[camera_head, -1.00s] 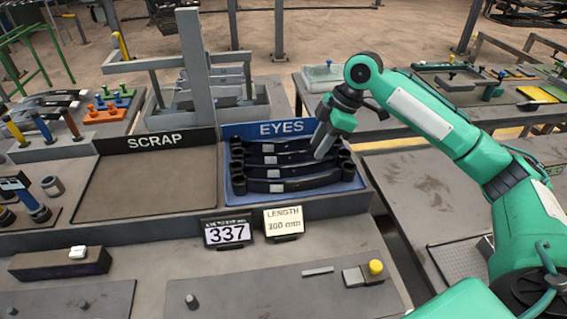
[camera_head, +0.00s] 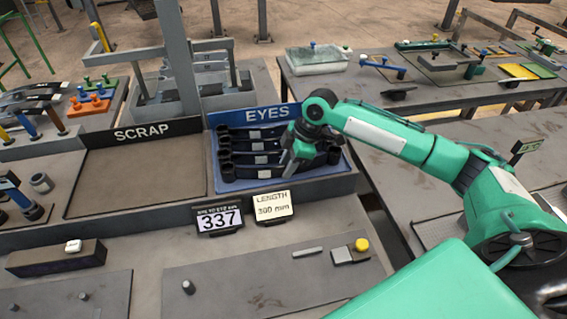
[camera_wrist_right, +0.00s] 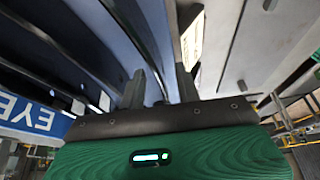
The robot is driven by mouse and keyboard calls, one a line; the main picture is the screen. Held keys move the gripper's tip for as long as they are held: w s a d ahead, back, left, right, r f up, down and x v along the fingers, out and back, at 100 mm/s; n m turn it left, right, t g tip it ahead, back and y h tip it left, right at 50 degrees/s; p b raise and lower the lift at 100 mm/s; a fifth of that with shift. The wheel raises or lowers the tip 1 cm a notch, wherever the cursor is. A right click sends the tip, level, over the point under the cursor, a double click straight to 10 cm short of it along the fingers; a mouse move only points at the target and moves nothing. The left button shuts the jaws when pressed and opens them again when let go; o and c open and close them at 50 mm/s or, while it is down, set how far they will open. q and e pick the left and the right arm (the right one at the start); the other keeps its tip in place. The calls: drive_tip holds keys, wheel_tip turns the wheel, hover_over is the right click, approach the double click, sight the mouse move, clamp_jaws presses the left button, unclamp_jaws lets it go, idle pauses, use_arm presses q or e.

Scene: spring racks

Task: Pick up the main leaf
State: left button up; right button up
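Several dark curved leaf springs with rolled eyes at their ends (camera_head: 262,159) lie side by side in the blue EYES tray (camera_head: 345,180). Each has a small pale label. I cannot tell which one is the main leaf. My right gripper (camera_head: 288,168) is over the right part of the tray, pointing down, and hides some right ends of the leaves. In the right wrist view its two fingers (camera_wrist_right: 161,86) stand apart with no leaf clearly between them. Dark leaf bars (camera_wrist_right: 62,62) run beside the fingers there. My left gripper is not in view.
The empty SCRAP tray (camera_head: 135,180) is left of the EYES tray. Signs reading 337 (camera_head: 219,219) and LENGTH 300 mm (camera_head: 272,206) stand in front. A grey upright frame (camera_head: 176,60) rises behind. A block with a yellow knob (camera_head: 352,252) sits at the bench front.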

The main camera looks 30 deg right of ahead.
drive_tip(key=shift+a+f, duration=0.25)
drive_tip(key=shift+f, duration=0.3)
clamp_jaws()
drive_tip(key=shift+w+r, duration=0.15)
